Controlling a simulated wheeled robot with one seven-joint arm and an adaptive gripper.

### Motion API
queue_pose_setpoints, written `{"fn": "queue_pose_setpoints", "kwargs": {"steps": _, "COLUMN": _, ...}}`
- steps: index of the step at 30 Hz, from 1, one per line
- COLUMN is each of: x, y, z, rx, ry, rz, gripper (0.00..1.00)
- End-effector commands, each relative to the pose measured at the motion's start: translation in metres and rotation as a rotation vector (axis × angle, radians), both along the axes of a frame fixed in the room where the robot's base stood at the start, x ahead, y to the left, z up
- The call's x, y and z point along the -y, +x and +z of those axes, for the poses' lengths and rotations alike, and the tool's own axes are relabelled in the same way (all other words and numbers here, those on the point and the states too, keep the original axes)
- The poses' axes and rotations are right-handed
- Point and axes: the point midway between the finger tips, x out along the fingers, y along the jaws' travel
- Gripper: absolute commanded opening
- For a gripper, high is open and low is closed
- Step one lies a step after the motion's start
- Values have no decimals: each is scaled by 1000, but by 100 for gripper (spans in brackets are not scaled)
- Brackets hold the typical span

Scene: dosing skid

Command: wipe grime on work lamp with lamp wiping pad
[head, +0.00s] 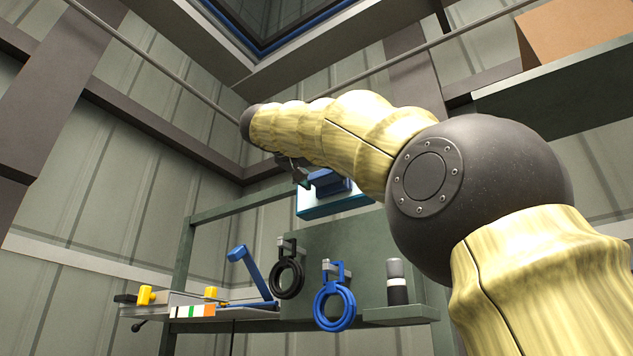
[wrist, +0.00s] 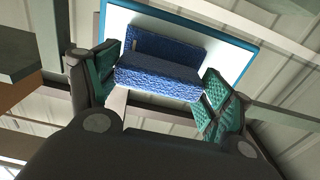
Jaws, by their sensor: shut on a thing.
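The lamp wiping pad is a rough blue block (wrist: 160,76), held between the teal-lined fingers of my gripper (wrist: 162,82) in the wrist view. In the head view the blue pad (head: 330,184) shows just below the end of my arm, and my gripper (head: 301,174) is mostly hidden behind the arm. The work lamp appears to be the pale panel with a blue edge (wrist: 221,50), directly behind the pad; it also shows in the head view (head: 335,203). I cannot tell whether pad and panel touch. No grime can be made out on the visible part.
Below the lamp, a black ring (head: 287,279) and a blue ring (head: 334,306) hang from hooks on a green panel. A brown box (head: 575,30) sits on an upper right shelf (head: 560,85).

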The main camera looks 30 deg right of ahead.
Motion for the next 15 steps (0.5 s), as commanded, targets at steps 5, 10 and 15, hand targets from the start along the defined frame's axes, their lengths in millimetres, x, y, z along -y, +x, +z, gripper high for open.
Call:
{"fn": "queue_pose_setpoints", "kwargs": {"steps": 5, "x": 5, "y": -10, "z": -3, "rx": 2, "ry": 0, "rz": 0, "gripper": 61}}
{"fn": "queue_pose_setpoints", "kwargs": {"steps": 10, "x": 8, "y": -14, "z": -1, "rx": -1, "ry": -1, "rz": 0, "gripper": 61}}
{"fn": "queue_pose_setpoints", "kwargs": {"steps": 15, "x": 8, "y": -15, "z": 0, "rx": -1, "ry": -1, "rz": -2, "gripper": 61}}
